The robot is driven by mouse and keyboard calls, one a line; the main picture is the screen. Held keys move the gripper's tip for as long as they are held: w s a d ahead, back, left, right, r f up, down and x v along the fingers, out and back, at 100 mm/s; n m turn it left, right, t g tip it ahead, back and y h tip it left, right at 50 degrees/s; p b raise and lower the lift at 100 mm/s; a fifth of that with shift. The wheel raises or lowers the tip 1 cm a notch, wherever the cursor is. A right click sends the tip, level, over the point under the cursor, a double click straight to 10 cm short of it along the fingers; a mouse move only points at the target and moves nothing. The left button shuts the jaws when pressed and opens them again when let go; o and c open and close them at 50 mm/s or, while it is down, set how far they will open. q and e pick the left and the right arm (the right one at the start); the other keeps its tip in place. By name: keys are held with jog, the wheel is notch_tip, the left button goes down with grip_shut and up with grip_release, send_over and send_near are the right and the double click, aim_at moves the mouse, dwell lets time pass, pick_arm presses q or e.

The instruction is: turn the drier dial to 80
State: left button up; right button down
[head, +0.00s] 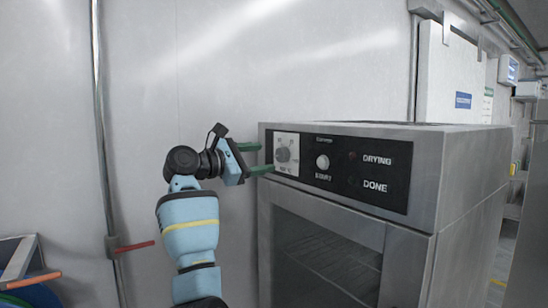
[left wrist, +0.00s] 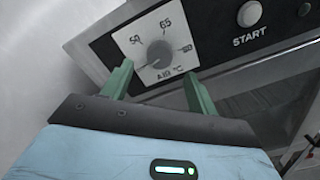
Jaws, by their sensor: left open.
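The drier dial (head: 283,154) is a round grey knob on a white plate at the left of the drier's black panel. In the left wrist view the dial (left wrist: 158,54) has marks 50, 65 and a blurred one at right, with "°C" below. A thin light line on the knob seems to point to the lower left. My left gripper (head: 259,158) is open, its green fingers just left of the dial in the head view. In the left wrist view its fingertips lie either side of and below the dial; I cannot tell whether they touch. My right gripper is not in view.
The steel drier (head: 458,185) has a glass door (head: 330,255) below the panel. A round start button (head: 322,162) and DRYING and DONE labels sit right of the dial. A wall pipe (head: 102,130) stands at left. The grey wall between pipe and drier is bare.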

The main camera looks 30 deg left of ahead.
aim_at(279, 156)
pick_arm(q)
jog(key=shift+x, duration=2.55)
jog(key=shift+c, duration=0.3)
jog(key=c, duration=0.9)
